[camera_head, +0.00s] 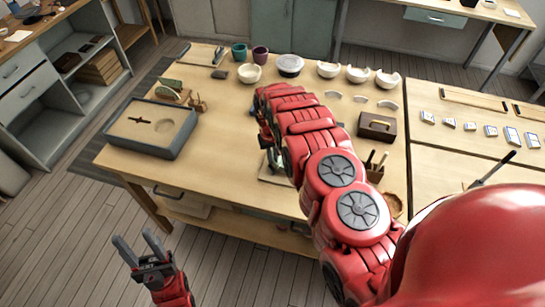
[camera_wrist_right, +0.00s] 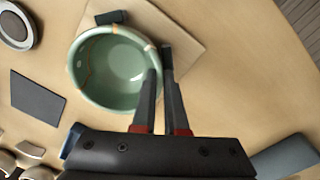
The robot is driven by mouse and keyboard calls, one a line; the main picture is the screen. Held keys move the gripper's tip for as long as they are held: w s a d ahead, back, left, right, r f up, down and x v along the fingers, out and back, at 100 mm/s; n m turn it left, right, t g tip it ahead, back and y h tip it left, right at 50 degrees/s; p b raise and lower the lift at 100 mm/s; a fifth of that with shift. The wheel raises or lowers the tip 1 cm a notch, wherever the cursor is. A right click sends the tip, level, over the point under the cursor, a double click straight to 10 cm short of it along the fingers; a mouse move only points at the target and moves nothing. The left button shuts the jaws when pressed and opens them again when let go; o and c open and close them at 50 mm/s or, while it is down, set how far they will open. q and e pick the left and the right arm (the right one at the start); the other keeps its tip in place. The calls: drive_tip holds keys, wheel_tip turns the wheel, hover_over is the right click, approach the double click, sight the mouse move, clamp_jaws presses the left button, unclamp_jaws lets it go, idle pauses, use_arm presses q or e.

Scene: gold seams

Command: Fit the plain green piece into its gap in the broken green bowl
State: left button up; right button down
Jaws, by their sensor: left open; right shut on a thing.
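The green bowl (camera_wrist_right: 90,52) stands upright on a pale board in the right wrist view, with gold seams across its rim and wall. My right gripper (camera_wrist_right: 159,60) is shut at the bowl's right rim, one finger over the inside and one outside. What it grips looks like the plain green piece, mostly hidden between the fingers; I cannot tell its outline from the bowl wall or whether it is seated. In the head view my right arm hides most of the bowl. My left gripper (camera_head: 139,247) is open and empty, low in front of the table.
A dark block (camera_wrist_right: 110,17) is at the bowl's far rim. A grey tray (camera_head: 150,128) and green fragments (camera_head: 172,84) lie to the left. White bowls (camera_head: 357,74) and cups stand along the back. A dark wooden box (camera_head: 377,128) is to the right. The table's front left is clear.

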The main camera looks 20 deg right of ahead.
drive_tip(key=c, duration=0.9)
unclamp_jaws()
drive_tip(key=shift+o, duration=0.3)
drive_tip(key=o, duration=0.4)
drive_tip(key=shift+o, duration=0.2)
drive_tip(key=shift+r, duration=0.15)
drive_tip(key=shift+r+p, duration=0.45)
drive_tip(key=shift+r, duration=0.4)
drive_tip(key=shift+r+p, duration=0.6)
drive_tip(key=shift+r, duration=1.45)
